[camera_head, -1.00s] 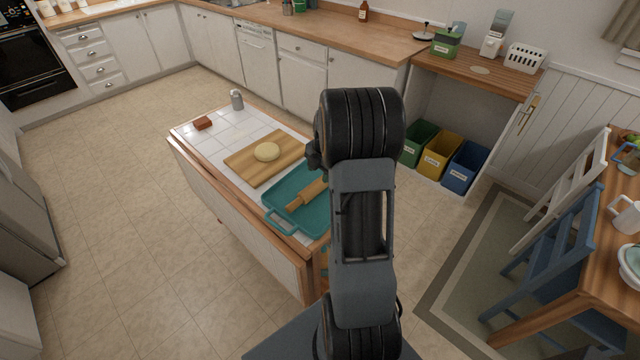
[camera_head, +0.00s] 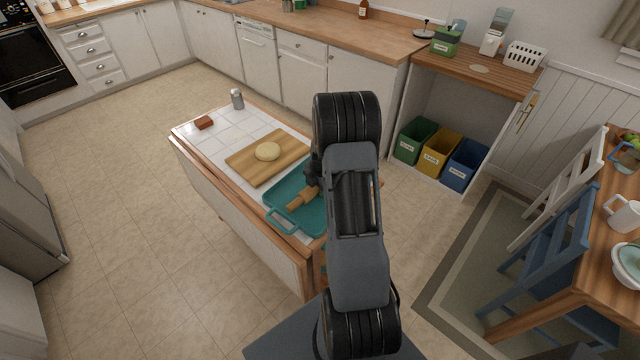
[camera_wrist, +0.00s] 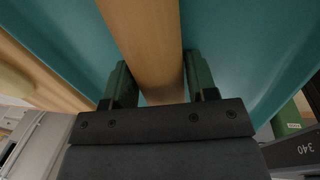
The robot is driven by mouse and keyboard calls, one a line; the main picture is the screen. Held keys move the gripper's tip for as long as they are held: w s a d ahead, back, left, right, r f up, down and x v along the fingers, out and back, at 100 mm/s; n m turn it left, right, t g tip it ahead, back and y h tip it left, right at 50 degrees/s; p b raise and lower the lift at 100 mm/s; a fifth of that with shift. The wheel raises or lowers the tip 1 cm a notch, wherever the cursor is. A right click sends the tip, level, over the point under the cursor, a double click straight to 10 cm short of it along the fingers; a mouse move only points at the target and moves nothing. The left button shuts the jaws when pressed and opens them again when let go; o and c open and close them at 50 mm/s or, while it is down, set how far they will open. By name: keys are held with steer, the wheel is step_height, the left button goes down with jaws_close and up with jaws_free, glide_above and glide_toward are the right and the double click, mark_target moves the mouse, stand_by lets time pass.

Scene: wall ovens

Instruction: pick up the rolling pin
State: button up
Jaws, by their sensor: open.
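The wooden rolling pin (camera_head: 298,200) lies in the teal tray (camera_head: 287,221) on the white-tiled island; my arm hides part of it in the head view. In the wrist view the rolling pin (camera_wrist: 147,45) runs between the two green fingers of my gripper (camera_wrist: 159,88). The fingers stand apart, one on each side of the pin. I cannot tell whether they touch it. In the head view my gripper (camera_head: 312,176) is low over the tray.
A cutting board (camera_head: 262,172) with a dough round (camera_head: 268,151) lies left of the tray. A reddish block (camera_head: 204,122) and a grey shaker (camera_head: 237,99) stand at the island's far end. A blue chair (camera_head: 555,245) is at the right. The floor at left is clear.

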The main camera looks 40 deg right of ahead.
steer(key=shift+c, duration=0.5)
steer(key=c, duration=0.6)
steer(key=shift+c, duration=0.3)
steer(key=shift+r, duration=0.1)
